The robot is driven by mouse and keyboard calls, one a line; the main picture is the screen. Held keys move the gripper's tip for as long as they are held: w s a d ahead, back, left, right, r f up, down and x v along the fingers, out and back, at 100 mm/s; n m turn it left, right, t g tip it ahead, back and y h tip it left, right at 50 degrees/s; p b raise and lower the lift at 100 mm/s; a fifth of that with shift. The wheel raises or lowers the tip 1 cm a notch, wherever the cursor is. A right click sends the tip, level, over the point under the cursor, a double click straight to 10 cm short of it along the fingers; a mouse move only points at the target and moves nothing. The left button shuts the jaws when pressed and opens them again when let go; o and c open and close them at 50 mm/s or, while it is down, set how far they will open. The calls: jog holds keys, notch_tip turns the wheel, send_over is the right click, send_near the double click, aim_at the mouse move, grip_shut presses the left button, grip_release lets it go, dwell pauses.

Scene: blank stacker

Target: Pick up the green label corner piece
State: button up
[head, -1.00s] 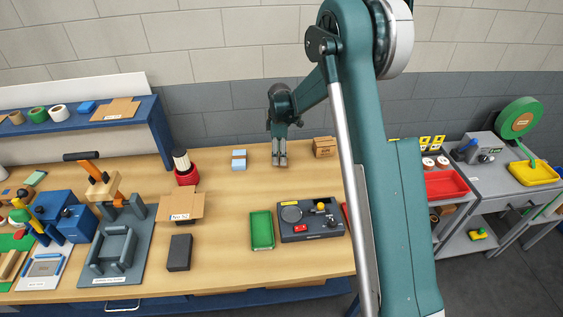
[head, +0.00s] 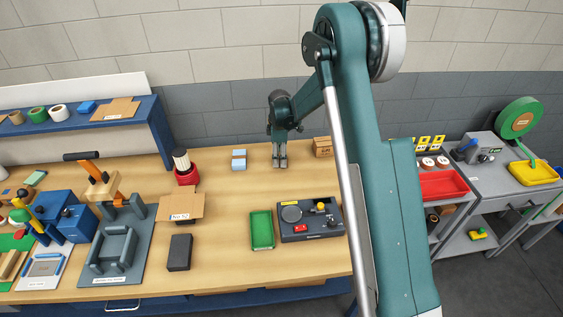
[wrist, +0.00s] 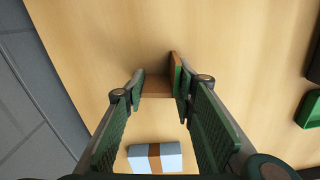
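The green label corner piece (wrist: 157,86) shows in the wrist view as a small brown angled piece with a green face on its upright right part. It is between the fingertips of my gripper (wrist: 161,88), its sides close to both tips. I cannot tell whether the fingers press on it or whether it still rests on the table. In the head view my gripper (head: 279,163) points down low over the back of the wooden table, and the piece cannot be made out there.
A pale blue block with a brown band (head: 239,160) lies left of my gripper. A cardboard box (head: 323,147) stands to the right. A green tray (head: 262,230) and a dark device (head: 311,220) are nearer the front. The table between is clear.

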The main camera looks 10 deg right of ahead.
jog(key=shift+c, duration=0.5)
jog(key=shift+r, duration=5)
